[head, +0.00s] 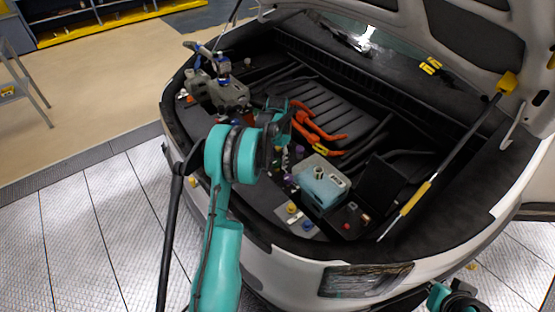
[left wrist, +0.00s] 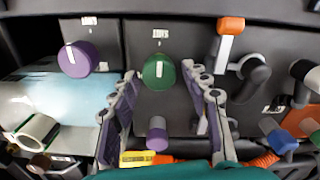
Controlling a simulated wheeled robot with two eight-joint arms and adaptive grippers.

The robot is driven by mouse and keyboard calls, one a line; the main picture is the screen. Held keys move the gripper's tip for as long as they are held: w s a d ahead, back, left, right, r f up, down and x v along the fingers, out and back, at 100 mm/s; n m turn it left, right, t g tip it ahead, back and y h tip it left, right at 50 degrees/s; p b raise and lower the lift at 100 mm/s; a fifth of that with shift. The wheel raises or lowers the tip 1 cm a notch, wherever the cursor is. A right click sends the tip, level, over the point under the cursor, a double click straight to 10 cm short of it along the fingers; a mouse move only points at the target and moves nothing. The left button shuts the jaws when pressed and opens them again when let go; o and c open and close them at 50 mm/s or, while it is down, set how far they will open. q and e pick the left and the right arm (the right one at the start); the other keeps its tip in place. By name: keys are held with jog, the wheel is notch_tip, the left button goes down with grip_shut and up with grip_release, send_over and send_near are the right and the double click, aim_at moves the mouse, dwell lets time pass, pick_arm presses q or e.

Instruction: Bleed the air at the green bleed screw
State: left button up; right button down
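The green bleed screw (left wrist: 158,71) shows in the left wrist view as a round green knob with a white mark, on a dark panel with a small white label above it. My left gripper (left wrist: 162,76) is open, with one finger on each side of the green knob. Gaps show between the knob and both fingers. In the head view my teal left arm reaches into the front bay of the car, and its wrist covers much of the area around the knob. My right gripper is not seen; only a teal and black part of my right arm shows at the bottom right corner.
A purple knob (left wrist: 77,59) is left of the green one, and a smaller purple knob (left wrist: 157,134) lies below it. An orange-capped fitting (left wrist: 230,27) stands to the right. The pale blue coolant tank (head: 320,186) and orange hoses (head: 320,130) are close by. A hood strut (head: 440,160) slants at the right.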

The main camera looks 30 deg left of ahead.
aim_at(277, 160)
pick_arm(q)
notch_tip(277, 160, up, 12)
dwell(0.7)
dwell(0.4)
